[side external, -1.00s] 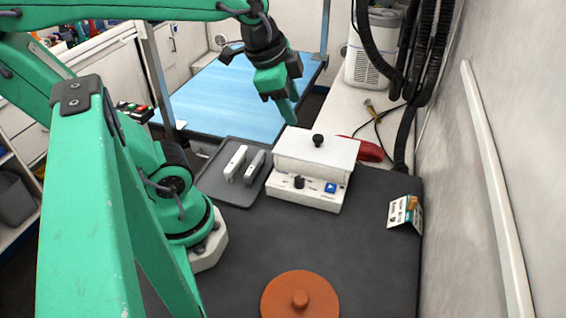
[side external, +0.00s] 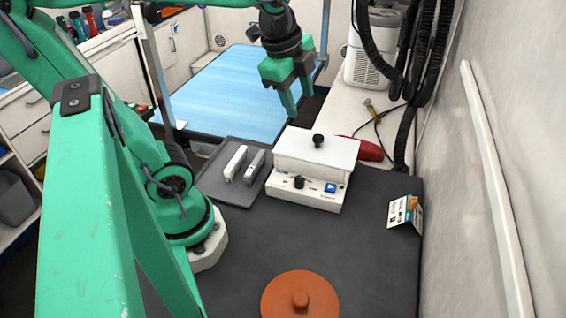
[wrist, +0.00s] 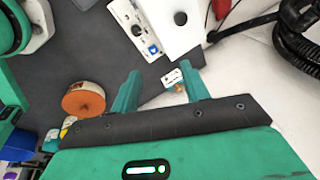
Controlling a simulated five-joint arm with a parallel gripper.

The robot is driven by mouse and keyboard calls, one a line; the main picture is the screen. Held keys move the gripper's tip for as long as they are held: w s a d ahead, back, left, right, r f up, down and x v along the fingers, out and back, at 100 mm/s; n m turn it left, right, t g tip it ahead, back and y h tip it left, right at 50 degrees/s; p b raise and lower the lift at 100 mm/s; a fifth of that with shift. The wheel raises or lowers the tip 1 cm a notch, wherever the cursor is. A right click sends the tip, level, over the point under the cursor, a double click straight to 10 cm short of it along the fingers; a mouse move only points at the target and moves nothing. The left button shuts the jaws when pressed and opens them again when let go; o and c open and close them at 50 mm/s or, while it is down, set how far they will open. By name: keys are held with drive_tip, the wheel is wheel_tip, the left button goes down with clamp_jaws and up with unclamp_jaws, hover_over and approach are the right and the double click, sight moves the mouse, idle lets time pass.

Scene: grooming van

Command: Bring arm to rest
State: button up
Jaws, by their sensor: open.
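My gripper (side external: 299,98) hangs in the air, pointing down, above and behind the white box. Its two fingers are apart with nothing between them. In the wrist view, the open fingers (wrist: 158,86) also show empty. The white box (side external: 318,150) has a lid with a black knob, and a front panel with a black dial and a blue switch. It stands on the dark mat (side external: 370,245), clear of my gripper.
A grey tray (side external: 211,185) with two slim pieces lies left of the box. An orange round lid (side external: 318,301) is at the front. A small folded card (side external: 399,211) stands near the right wall. A red object (side external: 369,149) and black hoses (side external: 379,45) are behind the box.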

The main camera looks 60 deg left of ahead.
idle(0.4)
drive_tip(key=s+n, duration=0.1)
drive_tip(key=n, duration=0.3)
drive_tip(key=s+d+f+n+t, duration=0.1)
drive_tip(key=s+n, duration=0.1)
drive_tip(key=n, duration=0.2)
drive_tip(key=s+d+n+t, duration=0.1)
drive_tip(key=s+n, duration=0.1)
drive_tip(key=n, duration=0.2)
drive_tip(key=shift+f, duration=0.15)
